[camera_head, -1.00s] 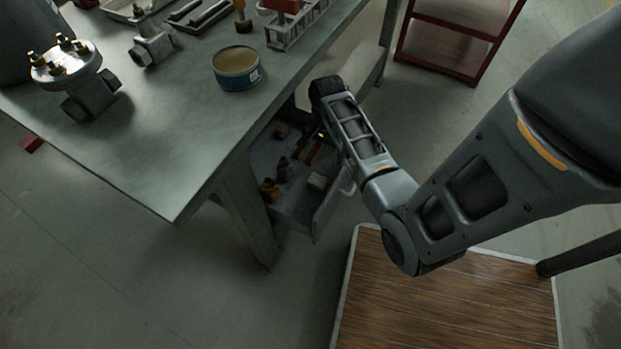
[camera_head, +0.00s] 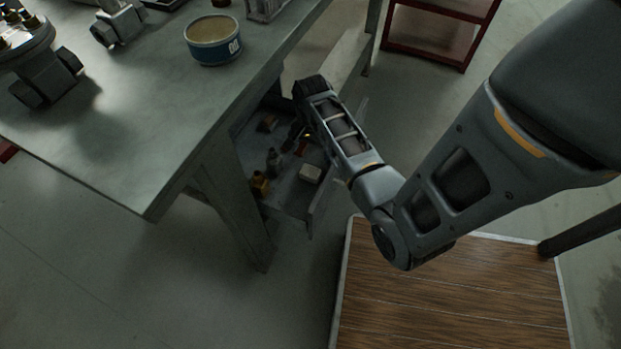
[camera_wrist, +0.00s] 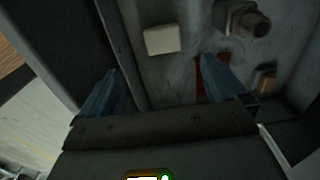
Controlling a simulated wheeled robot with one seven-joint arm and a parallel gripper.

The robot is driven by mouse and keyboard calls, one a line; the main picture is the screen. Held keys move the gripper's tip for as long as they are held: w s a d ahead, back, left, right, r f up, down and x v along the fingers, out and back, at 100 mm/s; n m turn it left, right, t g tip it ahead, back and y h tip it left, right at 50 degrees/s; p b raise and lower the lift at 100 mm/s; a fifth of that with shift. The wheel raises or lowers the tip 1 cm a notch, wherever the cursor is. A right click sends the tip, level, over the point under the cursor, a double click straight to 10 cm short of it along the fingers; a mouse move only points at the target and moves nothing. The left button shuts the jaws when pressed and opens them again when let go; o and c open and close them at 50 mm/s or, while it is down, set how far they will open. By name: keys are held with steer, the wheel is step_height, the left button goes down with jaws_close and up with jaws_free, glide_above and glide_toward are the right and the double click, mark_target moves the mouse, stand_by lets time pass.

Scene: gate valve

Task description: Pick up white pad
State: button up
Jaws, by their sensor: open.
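The white pad (camera_head: 310,173) lies flat in an open drawer (camera_head: 292,196) under the workbench, near the drawer's front wall. In the wrist view the white pad (camera_wrist: 162,39) sits ahead of the fingertips, roughly between their lines and apart from both. My gripper (camera_wrist: 165,75) is open and empty, with two blue fingers. In the head view my arm reaches down over the drawer and hides part of it.
In the drawer lie a yellow brass part (camera_head: 260,184), a dark fitting (camera_head: 273,160) and a reddish strip (camera_wrist: 207,78). A grey metal fitting (camera_wrist: 243,20) is right of the pad in the wrist view. The workbench (camera_head: 150,150) overhangs the drawer, with a blue tin (camera_head: 214,45) on top.

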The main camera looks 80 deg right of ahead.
steer(key=b, duration=0.3)
glide_above(310, 172)
steer(key=f, duration=0.4)
steer(key=shift+s+a+f, duration=0.1)
steer(key=shift+s+f, duration=0.15)
steer(key=shift+f, duration=0.15)
steer(key=f+b, duration=0.1)
steer(key=f, duration=0.1)
steer(key=f+b, duration=0.1)
steer(key=f, duration=0.1)
steer(key=f+b, duration=0.1)
steer(key=f, duration=0.1)
steer(key=shift+w+d+f, duration=0.2)
steer(key=shift+d+f, duration=0.05)
steer(key=shift+f, duration=0.05)
steer(key=c, duration=1.1)
step_height(310, 172, up, 10)
steer(key=p, duration=0.4)
